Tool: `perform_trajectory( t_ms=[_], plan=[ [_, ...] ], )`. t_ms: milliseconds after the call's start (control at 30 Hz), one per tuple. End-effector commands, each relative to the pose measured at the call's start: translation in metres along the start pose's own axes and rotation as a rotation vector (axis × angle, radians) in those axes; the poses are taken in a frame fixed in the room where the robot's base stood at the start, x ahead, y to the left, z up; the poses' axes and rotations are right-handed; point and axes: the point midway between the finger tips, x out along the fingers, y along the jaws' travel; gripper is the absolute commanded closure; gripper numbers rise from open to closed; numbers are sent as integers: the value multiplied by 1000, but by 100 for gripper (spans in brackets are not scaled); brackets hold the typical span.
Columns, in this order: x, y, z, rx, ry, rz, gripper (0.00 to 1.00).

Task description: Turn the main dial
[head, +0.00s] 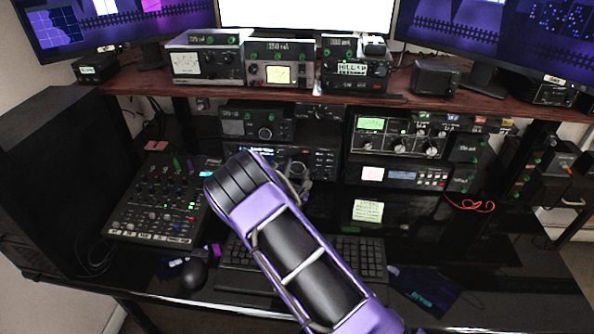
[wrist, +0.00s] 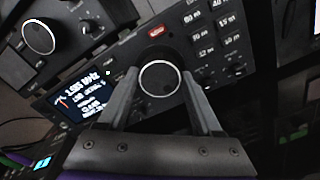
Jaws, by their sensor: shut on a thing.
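The main dial (wrist: 160,79) is a round black knob with a pale ring on the front of a dark radio (wrist: 222,50) in the wrist view. My gripper (wrist: 162,84) reaches it with one finger on each side, and the fingers are shut on the dial. A lit display (wrist: 82,95) with frequency text is left of the dial, and a red button (wrist: 156,31) is above it. In the head view the radio (head: 325,158) stands under the shelf. My purple and black arm covers part of its front there, and the dial and fingertips are mostly hidden.
Another radio with a knob (wrist: 39,37) is at the upper left of the wrist view. In the head view a mixer (head: 160,200) is left of my arm. A keyboard (head: 358,258) lies below it, and a mouse (head: 194,273) is beside it. A wooden shelf (head: 300,92) is above.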

Motion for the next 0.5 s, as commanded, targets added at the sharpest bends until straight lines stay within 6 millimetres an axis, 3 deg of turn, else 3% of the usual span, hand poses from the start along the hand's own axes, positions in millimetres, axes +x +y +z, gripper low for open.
perform_trajectory(
  t_ms=[333, 367, 500],
  plan=[
    [0, 0, -1, 2, 2, 0, 89],
    [0, 0, -1, 2, 2, 0, 32],
    [0, 0, -1, 2, 2, 0, 6]
  ],
)
